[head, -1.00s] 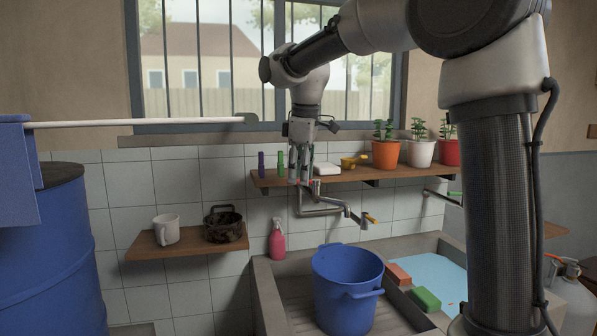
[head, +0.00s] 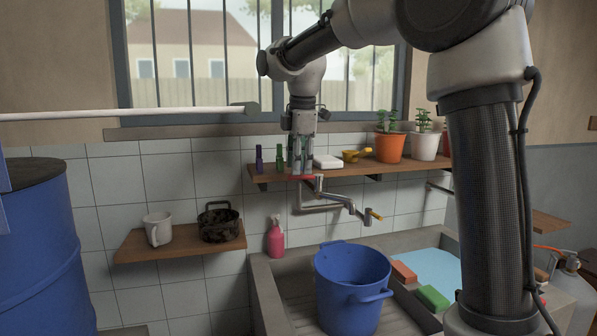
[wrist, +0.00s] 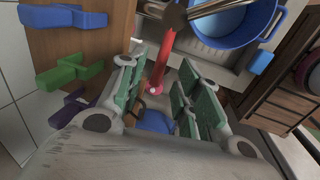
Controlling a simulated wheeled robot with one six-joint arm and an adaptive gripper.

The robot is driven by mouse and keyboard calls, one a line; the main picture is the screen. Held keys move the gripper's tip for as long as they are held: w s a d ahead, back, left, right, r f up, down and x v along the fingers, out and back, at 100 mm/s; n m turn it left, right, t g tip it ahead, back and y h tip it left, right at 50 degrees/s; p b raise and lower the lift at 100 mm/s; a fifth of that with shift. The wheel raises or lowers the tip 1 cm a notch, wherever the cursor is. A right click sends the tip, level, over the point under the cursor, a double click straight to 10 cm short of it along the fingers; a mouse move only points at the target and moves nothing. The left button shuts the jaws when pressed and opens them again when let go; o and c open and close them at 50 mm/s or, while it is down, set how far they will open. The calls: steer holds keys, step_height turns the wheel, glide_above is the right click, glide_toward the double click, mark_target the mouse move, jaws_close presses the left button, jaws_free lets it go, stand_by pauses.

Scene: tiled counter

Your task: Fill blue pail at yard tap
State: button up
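The blue pail (head: 345,300) stands upright in the stone sink, its open top below the spout end of the wall tap (head: 335,207). I see no water running. The pail also shows at the top of the wrist view (wrist: 228,38). The tap has a red lever (wrist: 162,58) close under the shelf edge. My gripper (head: 302,172) points down at that lever. In the wrist view its green-padded fingers are apart, with the lever's pink-tipped end (wrist: 155,91) between them. Contact with either finger cannot be told. A blue shape below the tip is unclear.
The wooden shelf (head: 345,172) behind my gripper holds purple and green pegs (head: 280,158), a white block (head: 327,161), a yellow scoop and potted plants. A pink spray bottle (head: 275,240) stands at the sink's left. Sponges (head: 432,297) lie right of the pail. A blue barrel (head: 40,250) stands left.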

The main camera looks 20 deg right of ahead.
mark_target(305, 178)
steer(key=shift+w+f, duration=0.15)
steer(key=shift+f, duration=0.55)
steer(key=shift+w+f, duration=0.15)
steer(key=shift+f, duration=0.5)
jaws_close()
steer(key=shift+s+d+n+y, duration=0.2)
steer(key=shift+s+n, duration=0.3)
steer(key=shift+n, duration=0.45)
steer(key=shift+s+d+n+y, duration=0.15)
steer(key=shift+s+n, duration=0.3)
steer(key=shift+n, duration=0.5)
steer(key=shift+a, duration=0.1)
jaws_free()
